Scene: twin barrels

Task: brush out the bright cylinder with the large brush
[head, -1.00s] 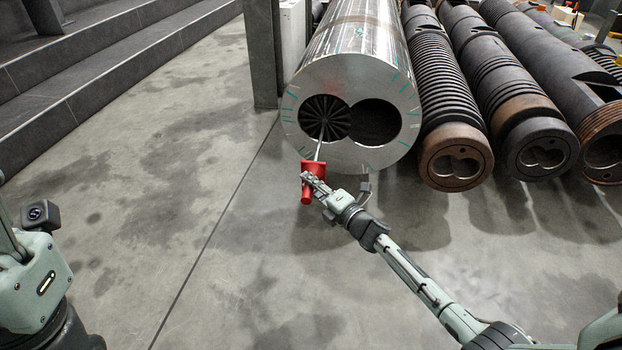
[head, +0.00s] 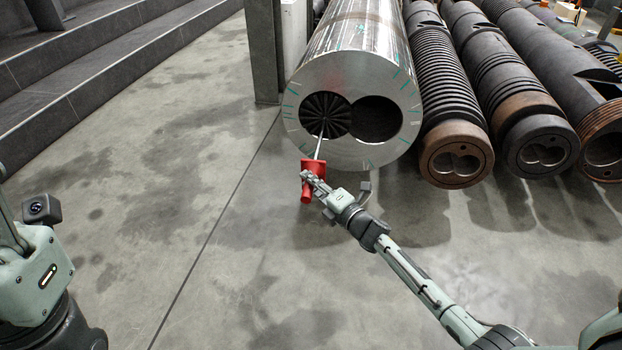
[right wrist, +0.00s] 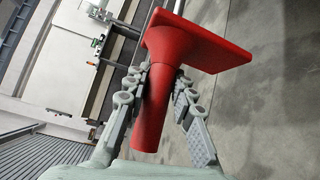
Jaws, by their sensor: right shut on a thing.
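The bright cylinder (head: 352,72) is a shiny silver twin-bore barrel lying on the floor, its round end face toward me with green marks around the rim. The large brush (head: 326,114) has a round dark bristle head at the mouth of the left bore; how deep it sits I cannot tell. Its thin metal rod runs down to a red handle (head: 307,192) with a flat guard. My right gripper (head: 314,182) is shut on this handle in front of the cylinder. The right wrist view shows the fingers on both sides of the red handle (right wrist: 157,95). The right bore is dark, with nothing visible inside.
Several dark and rusty twin-bore barrels (head: 456,160) lie parallel to the right, close to the bright cylinder. A grey post (head: 262,50) stands at its left. Steps (head: 100,70) rise at the upper left. The floor (head: 160,200) in front is clear.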

